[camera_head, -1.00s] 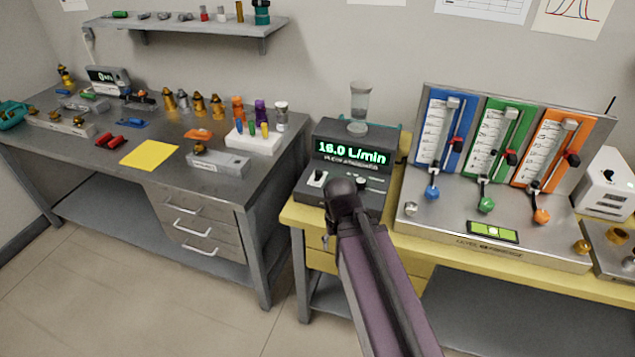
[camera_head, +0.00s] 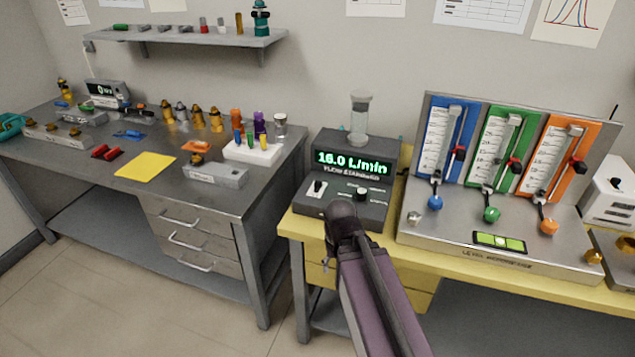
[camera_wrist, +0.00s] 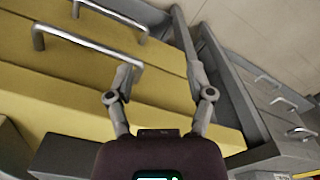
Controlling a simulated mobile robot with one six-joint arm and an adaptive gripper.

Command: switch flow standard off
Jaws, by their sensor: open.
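The flow standard (camera_head: 343,192) is a dark grey box with a sloped front on the yellow-topped bench. Its green display (camera_head: 352,164) reads 16.0 L/min. A small toggle switch (camera_head: 317,188) with a light lever sits at the left of its front panel, and a round knob (camera_head: 362,193) at the right. My arm reaches up from below in the head view and ends in front of the box; the fingers are hidden there. In the wrist view my gripper (camera_wrist: 162,80) is open and empty, facing the yellow drawer fronts, with the fingers apart.
Yellow drawers with metal handles (camera_wrist: 90,45) lie under the bench. A panel of blue, green and orange flowmeters (camera_head: 500,250) stands right of the box. A grey workbench (camera_head: 90,170) with small parts is at left. A clear cylinder (camera_head: 360,115) stands behind the display.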

